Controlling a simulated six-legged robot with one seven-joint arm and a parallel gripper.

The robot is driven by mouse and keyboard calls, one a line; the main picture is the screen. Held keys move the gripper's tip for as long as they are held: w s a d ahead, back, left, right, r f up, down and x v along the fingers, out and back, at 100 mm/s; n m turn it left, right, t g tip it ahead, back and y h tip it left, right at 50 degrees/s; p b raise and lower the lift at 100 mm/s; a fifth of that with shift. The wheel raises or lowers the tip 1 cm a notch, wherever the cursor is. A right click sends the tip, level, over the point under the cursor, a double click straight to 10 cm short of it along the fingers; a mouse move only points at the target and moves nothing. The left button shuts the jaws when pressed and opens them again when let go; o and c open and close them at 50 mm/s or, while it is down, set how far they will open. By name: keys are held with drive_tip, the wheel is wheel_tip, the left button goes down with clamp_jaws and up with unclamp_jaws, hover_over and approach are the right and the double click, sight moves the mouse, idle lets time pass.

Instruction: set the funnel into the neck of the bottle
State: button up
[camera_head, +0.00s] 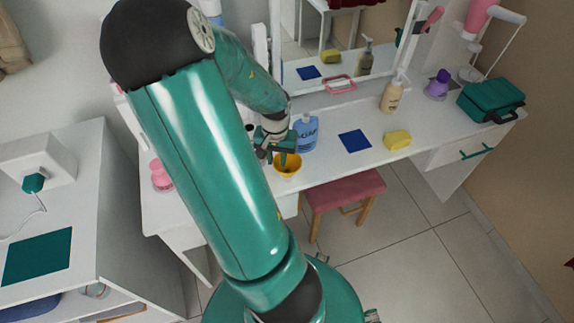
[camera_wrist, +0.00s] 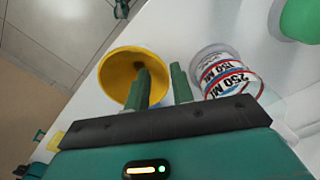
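A yellow funnel (camera_head: 287,166) is at the front edge of the white dressing table. In the wrist view its wide mouth (camera_wrist: 116,66) faces the camera. My gripper (camera_head: 274,154) is right at the funnel. In the wrist view its green fingers (camera_wrist: 160,78) are apart: one overlaps the funnel's bowl, the other is beyond its rim, with a gap. I cannot tell whether a finger touches it.
A blue cloth (camera_head: 354,141), yellow sponge (camera_head: 397,140), pump bottle (camera_head: 391,96) and green case (camera_head: 491,100) are farther right. A pink stool (camera_head: 344,190) is below the table. A mirror (camera_head: 345,45) stands behind.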

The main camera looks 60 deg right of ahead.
sight(277, 162)
clamp_jaws()
drive_tip(key=shift+w+r, duration=0.1)
drive_tip(key=shift+r, duration=0.95)
drive_tip(key=shift+r, duration=0.55)
idle(0.4)
drive_tip(key=shift+r, duration=2.45)
